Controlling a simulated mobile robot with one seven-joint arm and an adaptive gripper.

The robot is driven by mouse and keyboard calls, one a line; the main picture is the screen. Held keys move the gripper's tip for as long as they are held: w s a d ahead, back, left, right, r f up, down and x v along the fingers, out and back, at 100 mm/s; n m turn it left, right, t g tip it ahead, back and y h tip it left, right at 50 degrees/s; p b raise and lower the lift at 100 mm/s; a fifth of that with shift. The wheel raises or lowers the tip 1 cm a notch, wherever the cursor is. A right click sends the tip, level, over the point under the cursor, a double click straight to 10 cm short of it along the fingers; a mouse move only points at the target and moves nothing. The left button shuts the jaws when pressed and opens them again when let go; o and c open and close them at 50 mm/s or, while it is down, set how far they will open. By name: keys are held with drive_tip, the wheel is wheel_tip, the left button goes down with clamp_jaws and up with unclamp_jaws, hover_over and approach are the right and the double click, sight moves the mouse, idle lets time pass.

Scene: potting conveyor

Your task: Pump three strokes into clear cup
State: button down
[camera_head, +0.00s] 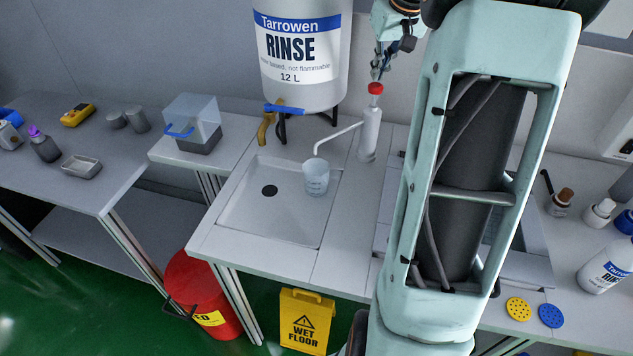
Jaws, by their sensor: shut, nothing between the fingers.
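The clear cup (316,176) stands upright in the shallow sink basin (270,220), under the end of a thin spout. The spout belongs to a white pump bottle (369,136) with a red top (375,88), just behind and right of the cup. My gripper (376,75) is shut and empty, pointing down directly above the red top. Its fingertips are very close to the top; I cannot tell whether they touch it. Any liquid level in the cup is too small to make out.
A large Tarrowen RINSE tank (300,50) with a blue-handled tap stands behind the basin. A clear lidded box (192,122) is to the left. My arm covers the counter right of the pump. A RINSE bottle (607,268) and small bottles stand at the far right.

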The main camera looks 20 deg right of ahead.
sight(376, 85)
drive_tip(key=shift+s+f+b, duration=0.1)
drive_tip(key=shift+f+b, duration=1)
drive_tip(key=shift+f, duration=0.6)
drive_tip(key=shift+r+p, duration=1.4)
drive_tip(key=shift+r, duration=0.35)
drive_tip(key=shift+r, duration=0.1)
wheel_tip(376, 85, up, 6)
drive_tip(key=p, duration=0.5)
